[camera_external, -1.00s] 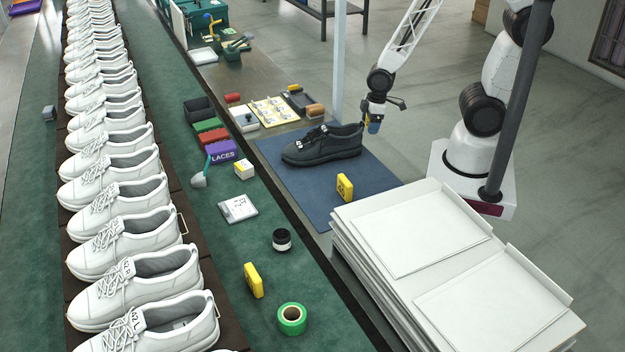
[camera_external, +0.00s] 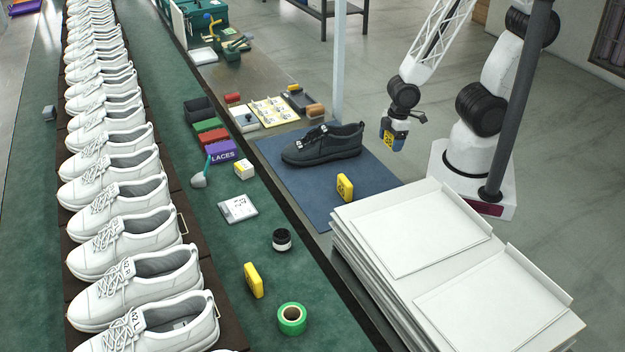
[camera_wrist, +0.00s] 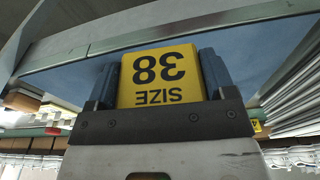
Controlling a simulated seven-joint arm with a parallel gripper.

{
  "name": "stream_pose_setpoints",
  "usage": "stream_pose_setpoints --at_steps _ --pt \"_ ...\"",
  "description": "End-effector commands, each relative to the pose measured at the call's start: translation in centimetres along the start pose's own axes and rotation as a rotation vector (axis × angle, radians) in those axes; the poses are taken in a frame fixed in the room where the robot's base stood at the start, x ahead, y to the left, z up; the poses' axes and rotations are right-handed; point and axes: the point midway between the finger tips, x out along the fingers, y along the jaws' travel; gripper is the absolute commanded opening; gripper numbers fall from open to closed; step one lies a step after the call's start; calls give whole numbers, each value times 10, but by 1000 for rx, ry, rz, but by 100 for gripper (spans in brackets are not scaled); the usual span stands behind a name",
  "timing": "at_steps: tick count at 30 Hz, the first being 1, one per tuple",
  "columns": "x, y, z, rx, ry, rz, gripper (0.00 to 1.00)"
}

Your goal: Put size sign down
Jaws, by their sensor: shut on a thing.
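My gripper (camera_external: 397,141) is shut on a yellow size sign (camera_wrist: 160,78). In the wrist view the sign reads "SIZE 38" upside down between the two blue fingers. In the external view the held sign (camera_external: 390,137) is in the air, right of the black shoe (camera_external: 322,146) and beyond the right edge of the blue mat (camera_external: 300,195). A second yellow sign (camera_external: 345,187) stands on the mat near its front. A third yellow block (camera_external: 253,280) stands on the green conveyor belt.
Stacked white boxes (camera_external: 425,235) stand at the front right, near the mat. Several small bins, including one marked "LACES" (camera_external: 222,152), line the belt's edge. A grey post (camera_external: 339,60) rises behind the mat. White shoes (camera_external: 130,238) fill the left side.

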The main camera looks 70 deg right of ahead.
Motion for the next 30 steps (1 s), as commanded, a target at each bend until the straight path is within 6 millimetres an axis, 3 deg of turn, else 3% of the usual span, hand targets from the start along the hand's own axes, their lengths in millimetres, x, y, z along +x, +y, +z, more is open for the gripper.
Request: stream_pose_setpoints --at_steps 6,12,30 --pt "-1 -22 6 -45 1 -7 51" --pt "-1 -32 10 -64 1 -10 51" --pt "0 -34 7 -68 0 -10 51"
